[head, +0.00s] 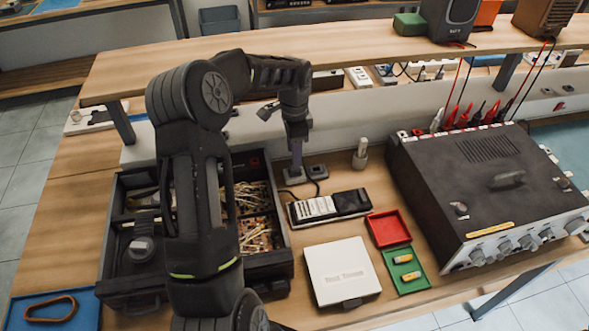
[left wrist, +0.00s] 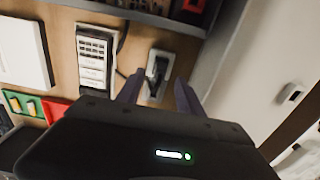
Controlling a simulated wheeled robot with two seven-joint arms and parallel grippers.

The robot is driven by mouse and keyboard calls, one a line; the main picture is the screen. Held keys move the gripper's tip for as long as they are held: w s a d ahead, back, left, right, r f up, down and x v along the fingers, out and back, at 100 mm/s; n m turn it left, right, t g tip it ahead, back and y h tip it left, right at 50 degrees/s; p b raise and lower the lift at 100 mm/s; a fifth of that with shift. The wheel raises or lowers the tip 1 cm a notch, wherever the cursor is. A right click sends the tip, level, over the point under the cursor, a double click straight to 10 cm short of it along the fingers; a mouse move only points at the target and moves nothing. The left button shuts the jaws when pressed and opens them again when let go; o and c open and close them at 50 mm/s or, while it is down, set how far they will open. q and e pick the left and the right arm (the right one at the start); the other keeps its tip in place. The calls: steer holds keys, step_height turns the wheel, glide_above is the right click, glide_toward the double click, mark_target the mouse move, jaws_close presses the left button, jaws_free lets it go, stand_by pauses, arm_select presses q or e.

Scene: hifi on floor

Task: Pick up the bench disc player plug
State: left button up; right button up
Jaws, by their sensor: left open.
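A black plug (left wrist: 157,72) sits in a pale socket plate (left wrist: 162,56) in the left wrist view. My left gripper (left wrist: 158,92) is open, with one finger on either side of the plug in that view; I cannot tell whether they touch it. In the head view my left gripper (head: 296,158) points down over small socket plates on the bench, and its fingers hide part of them. A dark cable (head: 317,187) curves from there toward a black and white keyed device (head: 330,206). My right gripper is not in view.
An open drawer box of small parts (head: 262,236) stands left. A white flat case (head: 342,271), a red tray (head: 388,228) and a green tray (head: 405,270) lie in front. A large dark instrument (head: 485,190) stands right. A raised shelf (head: 300,45) runs behind.

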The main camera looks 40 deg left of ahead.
arm_select(q)
step_height(320, 180, down, 4)
steer(key=shift+r+b, duration=0.15)
steer(key=shift+b, duration=0.7)
steer(key=shift+r, duration=0.1)
steer(key=shift+c, duration=0.4)
jaws_close()
